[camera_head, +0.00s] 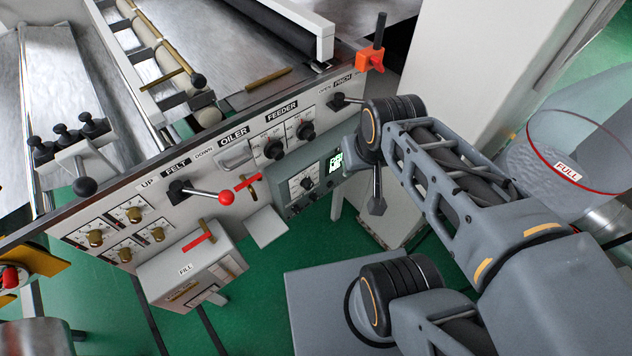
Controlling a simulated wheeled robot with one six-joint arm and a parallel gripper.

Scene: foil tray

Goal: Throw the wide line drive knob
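The front panel (150,215) of the machine carries several knobs and levers. No label reading "wide line drive" can be made out, so I cannot tell which control is that knob. Two black knobs sit under the FEEDER label, one at left (275,149) and one at right (305,130). A grey control box (320,192) with a lit green display and a small dark knob (307,183) is below them. A black lever (342,101) is by the PINCH label. My gripper (376,200) points down just right of the control box, apart from it; its fingers overlap, and nothing shows held.
A red-balled lever (225,197) sticks out by the FELT label. Several brass knobs (95,238) are at lower left. An orange clamp (370,58) stands at the panel's right corner.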

